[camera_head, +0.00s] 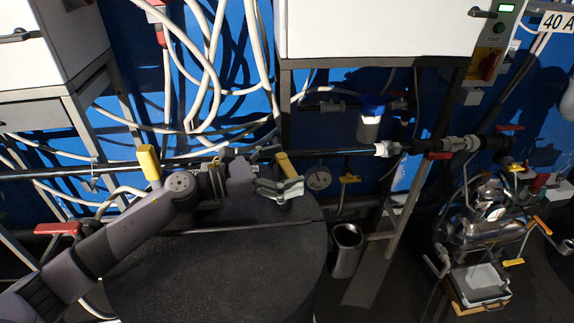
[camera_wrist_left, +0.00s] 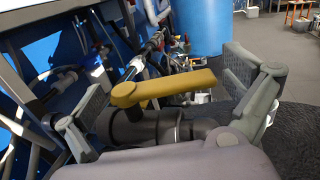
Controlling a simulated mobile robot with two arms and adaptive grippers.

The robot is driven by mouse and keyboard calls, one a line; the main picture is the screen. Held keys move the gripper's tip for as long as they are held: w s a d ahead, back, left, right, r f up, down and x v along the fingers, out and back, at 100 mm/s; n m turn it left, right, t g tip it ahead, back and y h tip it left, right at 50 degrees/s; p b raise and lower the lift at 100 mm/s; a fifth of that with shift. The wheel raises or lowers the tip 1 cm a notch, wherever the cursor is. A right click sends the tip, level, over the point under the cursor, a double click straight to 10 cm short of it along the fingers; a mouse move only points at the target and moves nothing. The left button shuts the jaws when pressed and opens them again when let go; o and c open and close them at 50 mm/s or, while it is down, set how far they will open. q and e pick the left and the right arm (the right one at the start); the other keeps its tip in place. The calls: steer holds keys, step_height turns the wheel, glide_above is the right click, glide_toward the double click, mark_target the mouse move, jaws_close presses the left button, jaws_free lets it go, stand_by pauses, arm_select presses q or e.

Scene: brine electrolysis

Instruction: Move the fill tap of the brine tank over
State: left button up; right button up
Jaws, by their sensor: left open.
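A tap with a yellow lever handle (camera_head: 285,164) sits on the dark pipe behind the black round brine tank (camera_head: 230,265). My left gripper (camera_head: 279,188) is open above the tank's far edge, close to this handle. In the left wrist view the yellow handle (camera_wrist_left: 165,88) lies crosswise between the two spread fingers of my left gripper (camera_wrist_left: 165,80), with dark pipework below it. The fingers look apart from the handle. Part of the tap is hidden by the gripper. My right gripper is not in view.
Another yellow handle (camera_head: 149,163) stands upright on the pipe at the left, close to my arm. A red handle (camera_head: 58,229) is further left. A round gauge (camera_head: 318,178) and a metal cup (camera_head: 346,250) are right of the gripper. White cables hang behind.

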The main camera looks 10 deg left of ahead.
mark_target(287, 166)
arm_select(q)
step_height(287, 166, up, 10)
stand_by(0.5)
